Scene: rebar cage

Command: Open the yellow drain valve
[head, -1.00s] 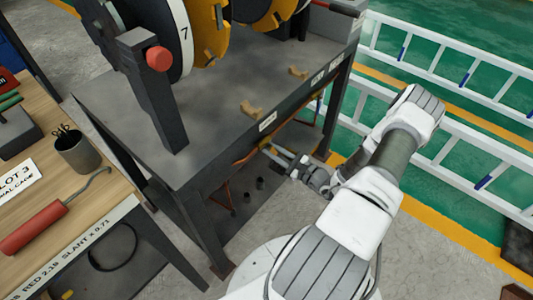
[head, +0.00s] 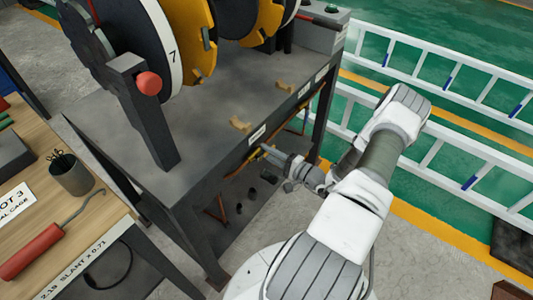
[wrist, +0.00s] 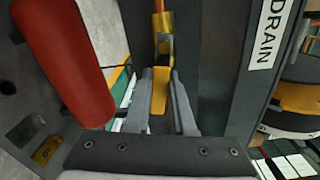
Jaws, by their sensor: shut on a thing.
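The yellow drain valve handle (wrist: 159,90) sits between the two fingers of my gripper (wrist: 160,108) in the wrist view. It joins a brass valve body (wrist: 164,42) on a copper-coloured pipe, beside a "DRAIN" label (wrist: 268,34). My gripper is shut on the yellow handle. In the head view, my gripper (head: 266,153) reaches the front side of the dark bench, just below a white label (head: 257,134). The handle is mostly hidden there by the fingers.
A red cylinder (wrist: 66,60) lies close to the left of my gripper in the wrist view. The bench (head: 150,122) carries large numbered discs. A wooden table (head: 45,215) stands at left. White ladders (head: 440,150) lie at right over the green floor.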

